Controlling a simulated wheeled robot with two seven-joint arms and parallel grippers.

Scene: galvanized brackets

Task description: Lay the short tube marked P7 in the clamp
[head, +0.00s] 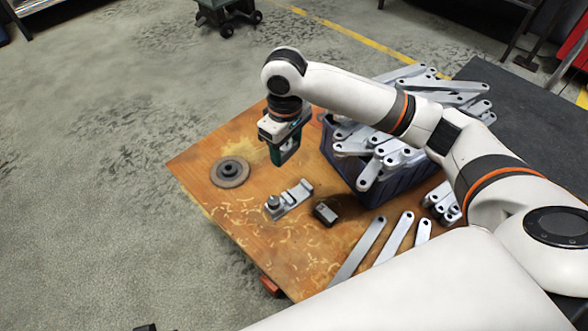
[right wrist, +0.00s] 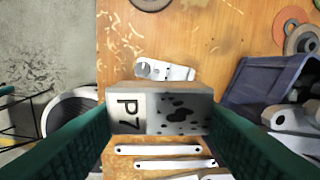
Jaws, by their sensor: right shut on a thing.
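The short tube (right wrist: 178,114), a grey block-like piece with a white P7 label and dark blotches, is held crosswise between the green fingers of my right gripper (right wrist: 160,118). In the head view my right gripper (head: 281,150) hangs above the wooden table, and I cannot make out the tube there. The clamp (head: 290,199), a small light-grey fixture with a round knob at one end, lies on the table below and slightly right of the gripper. In the right wrist view the clamp (right wrist: 165,70) shows just above the tube, apart from it. My left gripper is not in view.
A dark block (head: 326,211) sits right of the clamp. A navy crate (head: 398,187) heaped with brackets stands behind it. Flat bars (head: 358,252) lie at the table's front. A round disc (head: 230,172) lies left. Wood shavings litter the table (head: 215,200).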

